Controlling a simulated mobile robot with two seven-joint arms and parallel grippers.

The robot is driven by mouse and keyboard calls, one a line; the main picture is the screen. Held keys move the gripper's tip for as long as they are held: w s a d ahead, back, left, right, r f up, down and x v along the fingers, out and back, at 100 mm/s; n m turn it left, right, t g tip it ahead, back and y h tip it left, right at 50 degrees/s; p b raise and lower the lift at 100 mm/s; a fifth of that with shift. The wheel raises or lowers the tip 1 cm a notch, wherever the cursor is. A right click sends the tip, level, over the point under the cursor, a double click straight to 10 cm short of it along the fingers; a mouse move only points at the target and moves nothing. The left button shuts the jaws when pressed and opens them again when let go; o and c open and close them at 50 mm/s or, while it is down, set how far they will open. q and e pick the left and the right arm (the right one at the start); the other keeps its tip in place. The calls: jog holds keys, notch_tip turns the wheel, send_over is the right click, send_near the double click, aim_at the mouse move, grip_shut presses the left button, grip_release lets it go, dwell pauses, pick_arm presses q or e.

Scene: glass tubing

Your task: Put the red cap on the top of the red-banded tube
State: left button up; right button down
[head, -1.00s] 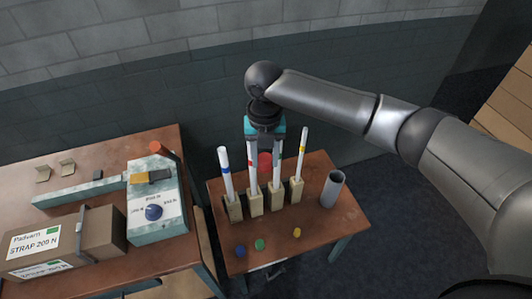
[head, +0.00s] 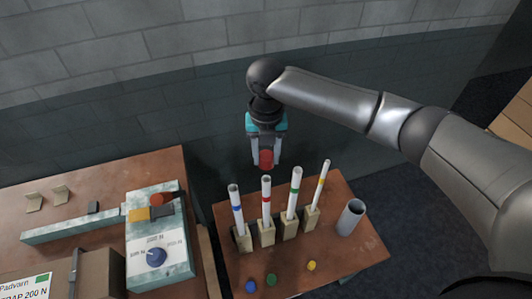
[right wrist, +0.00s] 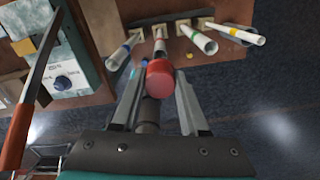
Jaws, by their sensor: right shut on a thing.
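My right gripper (head: 266,160) is shut on the red cap (head: 266,159) and holds it in the air behind and above the tubes. The red-banded tube (head: 267,203) stands upright in a tan block, second from the left, with its open top below the cap in the head view. In the right wrist view the cap (right wrist: 160,79) sits between the fingers (right wrist: 157,95) and overlaps the near end of the red-banded tube (right wrist: 159,47). I cannot tell the exact gap between them. My left gripper is not in view.
Beside it stand a blue-banded tube (head: 237,210), a green-banded tube (head: 294,194) and a yellow-banded tube (head: 319,185). A grey cup (head: 351,217) is at the right. Blue, green and yellow caps lie at the front. A strapping device (head: 160,240) is on the left table.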

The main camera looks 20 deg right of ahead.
aim_at(266, 179)
jog(key=shift+f+b, duration=0.65)
jog(key=shift+f, duration=0.05)
notch_tip(266, 179, down, 3)
jog(key=b, duration=0.3)
jog(key=shift+f+b, duration=0.35)
jog(key=shift+f, duration=0.5)
jog(key=shift+p, duration=0.65)
jog(key=shift+f+b, duration=0.3)
jog(key=shift+f, duration=0.95)
dwell(1.2)
grip_release()
dwell(0.7)
